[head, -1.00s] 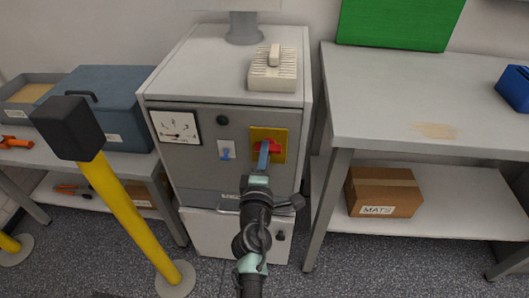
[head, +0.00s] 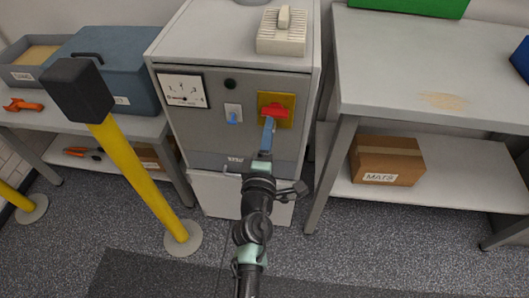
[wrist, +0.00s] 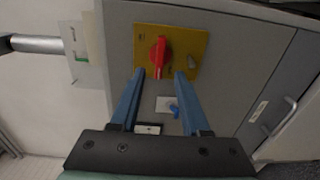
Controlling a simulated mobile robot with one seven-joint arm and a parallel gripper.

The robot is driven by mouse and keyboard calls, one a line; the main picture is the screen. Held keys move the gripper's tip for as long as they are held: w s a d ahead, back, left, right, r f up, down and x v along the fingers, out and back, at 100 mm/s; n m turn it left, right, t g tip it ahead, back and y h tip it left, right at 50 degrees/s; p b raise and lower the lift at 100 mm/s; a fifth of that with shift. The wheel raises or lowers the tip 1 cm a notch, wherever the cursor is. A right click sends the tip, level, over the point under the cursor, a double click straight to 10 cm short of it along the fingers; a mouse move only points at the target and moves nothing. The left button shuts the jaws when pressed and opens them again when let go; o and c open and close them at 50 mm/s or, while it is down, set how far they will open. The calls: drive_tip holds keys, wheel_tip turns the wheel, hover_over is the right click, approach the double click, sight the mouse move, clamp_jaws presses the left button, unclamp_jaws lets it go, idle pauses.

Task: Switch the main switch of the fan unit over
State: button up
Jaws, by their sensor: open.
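A red rotary switch (head: 275,110) sits on a yellow plate (head: 290,99) on the front of the grey cabinet (head: 195,140). In the wrist view the red handle (wrist: 159,58) stands nearly upright on the yellow plate (wrist: 145,38). My gripper (head: 268,121) is in front of the switch. In the wrist view my gripper (wrist: 160,73) is open, its two blue fingers apart on either side of the handle's lower end. I cannot tell whether they touch it. In the head view the fingers cover part of the handle's lower end.
A yellow post (head: 138,180) with a black head stands at left. A workbench (head: 415,65) stands at right, with a cardboard box (head: 387,160) on its shelf.

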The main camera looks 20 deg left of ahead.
drive_tip(key=v, duration=0.7)
drive_tip(key=shift+s+p, duration=0.35)
drive_tip(key=shift+d+r, duration=0.1)
drive_tip(key=w+d+r+m+t+h, duration=0.15)
drive_tip(key=d+r+m, duration=0.3)
drive_tip(key=r, duration=0.65)
drive_tip(key=w+d+r+m+t+h, duration=0.1)
drive_tip(key=d+r+m+t+h, duration=0.25)
drive_tip(key=r, duration=0.75)
drive_tip(key=w+d+r+m+t+h, duration=0.15)
drive_tip(key=d+r+m, duration=0.35)
drive_tip(key=r, duration=0.7)
drive_tip(key=s+d+r+m+t+y+p, duration=0.15)
drive_tip(key=s+r+m, duration=0.35)
drive_tip(key=r, duration=0.6)
drive_tip(key=s+d+r+m+t, duration=0.1)
drive_tip(key=s+r+m+t, duration=0.15)
drive_tip(key=s+r, duration=0.7)
wheel_tip(320, 180, up, 15)
drive_tip(key=w+p, duration=0.2)
drive_tip(key=p, duration=1.2)
drive_tip(key=shift+w+m, duration=0.15)
drive_tip(key=shift+m, duration=0.3)
